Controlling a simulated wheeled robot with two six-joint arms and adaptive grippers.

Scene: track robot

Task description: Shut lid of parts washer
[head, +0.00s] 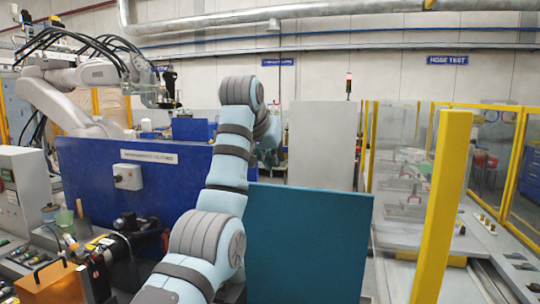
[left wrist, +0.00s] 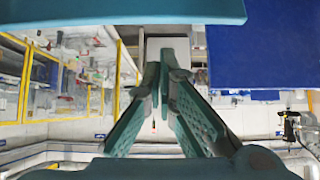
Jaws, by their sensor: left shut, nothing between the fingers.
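A flat teal panel (head: 310,243), which looks like the washer's lid, stands upright in the lower middle of the head view. The washer body is not clearly visible. The teal panel's edge (left wrist: 120,11) also crosses the top of the left wrist view. My left arm rises left of the panel and bends over at the top. My left gripper (head: 268,156) is small and partly hidden by the arm there, above the panel's top edge. In the left wrist view its fingers (left wrist: 164,70) converge at the tips, shut and empty. My right gripper is not in view.
A large blue panel (head: 100,185) with a switch box (head: 127,177) stands left of my arm. A yellow post (head: 442,205) stands to the right, with fenced machines behind it. A pale grey cabinet (head: 322,145) stands behind the teal panel.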

